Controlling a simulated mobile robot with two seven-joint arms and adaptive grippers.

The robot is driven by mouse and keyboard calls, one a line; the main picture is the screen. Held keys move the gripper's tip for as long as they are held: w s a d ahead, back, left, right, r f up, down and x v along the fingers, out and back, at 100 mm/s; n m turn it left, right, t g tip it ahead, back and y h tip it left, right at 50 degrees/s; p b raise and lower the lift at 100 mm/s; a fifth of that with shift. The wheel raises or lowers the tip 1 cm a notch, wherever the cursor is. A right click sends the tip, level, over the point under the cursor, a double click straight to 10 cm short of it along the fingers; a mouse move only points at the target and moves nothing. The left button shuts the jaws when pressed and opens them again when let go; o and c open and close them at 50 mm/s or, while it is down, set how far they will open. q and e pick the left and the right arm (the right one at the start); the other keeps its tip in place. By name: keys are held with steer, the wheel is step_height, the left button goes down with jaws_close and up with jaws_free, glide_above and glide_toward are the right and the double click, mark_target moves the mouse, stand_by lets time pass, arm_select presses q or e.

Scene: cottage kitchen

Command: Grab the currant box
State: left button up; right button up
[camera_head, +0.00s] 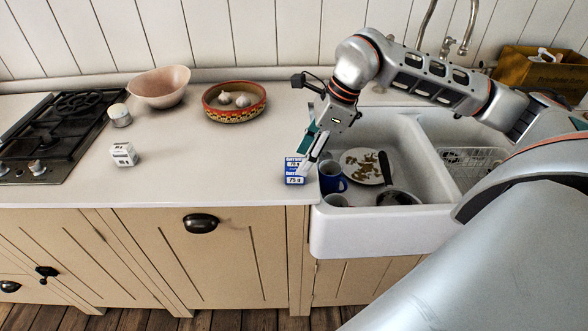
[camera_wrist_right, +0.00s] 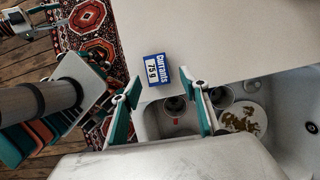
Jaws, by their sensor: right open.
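The currant box (camera_head: 294,180) is a small blue and white carton at the counter's front edge, just left of the sink. My right gripper (camera_head: 303,160) is open, pointing down over the box and partly covering it in the head view. In the right wrist view the currant box (camera_wrist_right: 157,69) shows its "Currants 75 g" label. It lies just beyond the tips of the open right gripper (camera_wrist_right: 167,90), between the lines of the two fingers, with nothing held. What appears to be my left gripper (camera_wrist_right: 42,18) shows at the wrist view's upper left corner, too small to judge its jaws.
The sink (camera_head: 330,235) to the right holds a blue mug (camera_head: 331,183), a soiled plate (camera_head: 360,168) and a pan. A white carton (camera_head: 124,154), a jar (camera_head: 119,115), a pink bowl (camera_head: 160,88) and a patterned dish (camera_head: 235,117) with garlic stand left. The counter between is clear.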

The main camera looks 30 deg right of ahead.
mark_target(298, 162)
steer(key=x, duration=0.5)
steer(key=shift+a+r+p, duration=0.15)
steer(key=shift+a+p, duration=0.15)
steer(key=shift+p, duration=0.05)
steer(key=c, duration=1.2)
steer(key=shift+r, duration=0.2)
